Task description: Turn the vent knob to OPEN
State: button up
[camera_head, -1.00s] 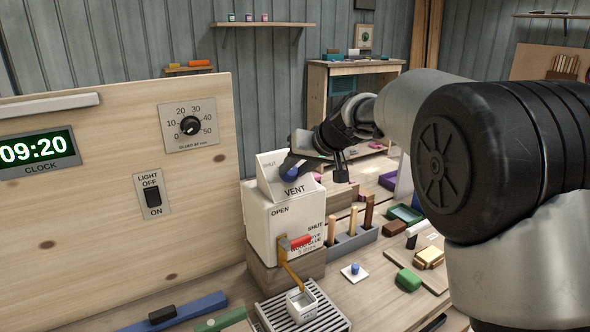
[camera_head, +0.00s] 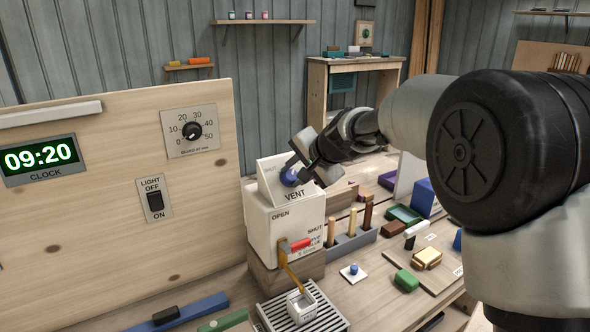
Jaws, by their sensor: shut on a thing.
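My gripper (camera_head: 295,172) reaches in from the right and is shut on the knob. Its fingers hide part of the knob and much of the panel's upper right. "SHUT" is faintly readable at the panel's upper left. The vent's OPEN mark and the knob's pointer cannot be made out. The OPEN and SHUT words on the box below stand by a red-handled lever (camera_head: 298,244).
A small white cup (camera_head: 301,307) stands on a slatted grate below the spout. A rack with wooden-handled tools (camera_head: 350,238) stands right of the dispenser. A wooden panel with clock, light switch (camera_head: 155,201) and dial (camera_head: 191,131) rises at left.

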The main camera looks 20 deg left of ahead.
jog(key=shift+m+p, duration=0.3)
jog(key=shift+m, duration=0.3)
jog(key=o, duration=1.1)
jog(key=shift+c, duration=0.2)
jog(key=b+v, duration=0.1)
jog(key=v, duration=1.6)
jog(key=shift+s, duration=0.25)
jog(key=shift+d+r, duration=0.1)
jog(key=shift+r, duration=0.05)
